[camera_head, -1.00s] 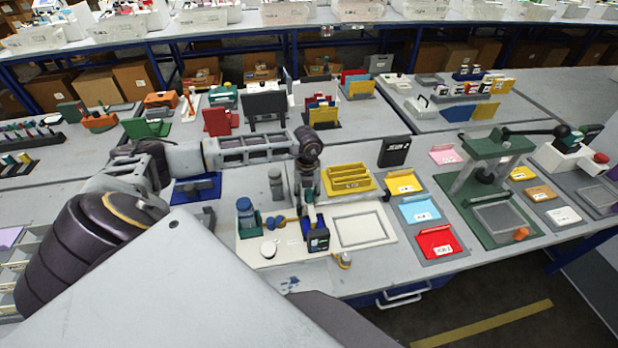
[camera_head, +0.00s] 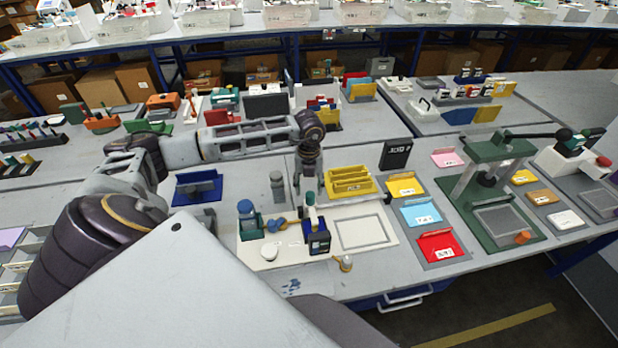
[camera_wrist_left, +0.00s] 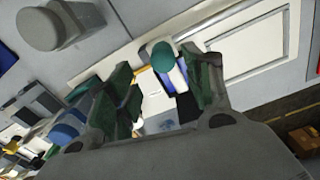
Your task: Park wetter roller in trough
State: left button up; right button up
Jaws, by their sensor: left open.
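The wetter roller (camera_head: 311,213) stands upright in the head view, its pale handle and green top rising from the dark blue trough (camera_head: 319,243). The roller's lower end is hidden by the trough walls. My left gripper (camera_head: 309,188) is just above the handle, open and empty. In the left wrist view, the green knob of the roller (camera_wrist_left: 163,57) and its white handle show between the two spread dark green fingers of the left gripper (camera_wrist_left: 163,88). The dark blue trough shows only in part behind them. My right gripper is not in view.
A grey cylinder (camera_head: 277,187) stands behind left. A small brass-coloured item (camera_head: 345,263) is in front.

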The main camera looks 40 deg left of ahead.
pick_arm(q)
notch_tip(320, 180, up, 6)
jog(key=shift+r, duration=0.15)
jog(key=shift+s, duration=0.1)
dwell(0.8)
